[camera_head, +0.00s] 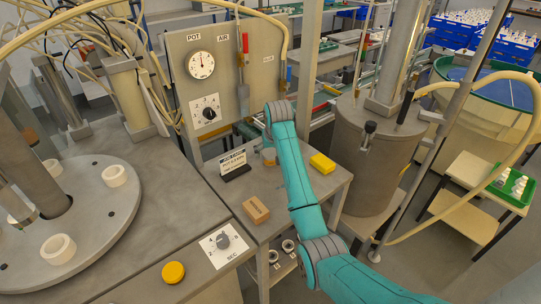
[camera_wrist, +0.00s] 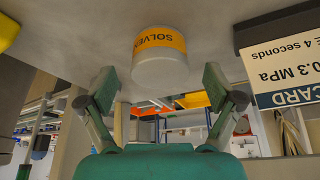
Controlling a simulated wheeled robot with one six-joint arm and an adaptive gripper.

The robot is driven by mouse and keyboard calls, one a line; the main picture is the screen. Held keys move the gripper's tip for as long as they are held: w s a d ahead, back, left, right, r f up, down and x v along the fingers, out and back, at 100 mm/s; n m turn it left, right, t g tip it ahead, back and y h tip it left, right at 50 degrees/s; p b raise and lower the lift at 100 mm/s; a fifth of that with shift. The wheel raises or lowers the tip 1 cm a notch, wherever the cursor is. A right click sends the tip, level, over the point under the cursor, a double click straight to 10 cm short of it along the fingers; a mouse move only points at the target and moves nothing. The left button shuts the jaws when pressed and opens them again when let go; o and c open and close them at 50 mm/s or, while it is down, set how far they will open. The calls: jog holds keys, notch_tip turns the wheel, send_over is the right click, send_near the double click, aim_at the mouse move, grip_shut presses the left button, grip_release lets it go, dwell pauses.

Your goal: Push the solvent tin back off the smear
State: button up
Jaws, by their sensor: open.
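The solvent tin (camera_wrist: 160,62), a small pale can with an orange label band, stands on the grey bench top in the wrist view, which shows the scene upside down. My gripper (camera_wrist: 160,86) is open, with one finger to each side of the tin in the picture. I cannot tell whether the fingers touch it. In the head view the tin (camera_head: 268,156) is partly hidden behind my teal arm, and my gripper is hidden there too. I cannot make out the smear in either view.
A job card in a dark holder (camera_head: 234,165) stands close left of the tin. A yellow block (camera_head: 322,162) lies to the right, and a brown box (camera_head: 256,210) nearer the front. A gauge panel (camera_head: 225,75) rises behind the bench. A grey tank (camera_head: 375,150) stands right.

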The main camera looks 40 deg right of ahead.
jog(key=v, duration=0.9)
jog(key=shift+r, duration=0.2)
jog(key=shift+s, duration=0.1)
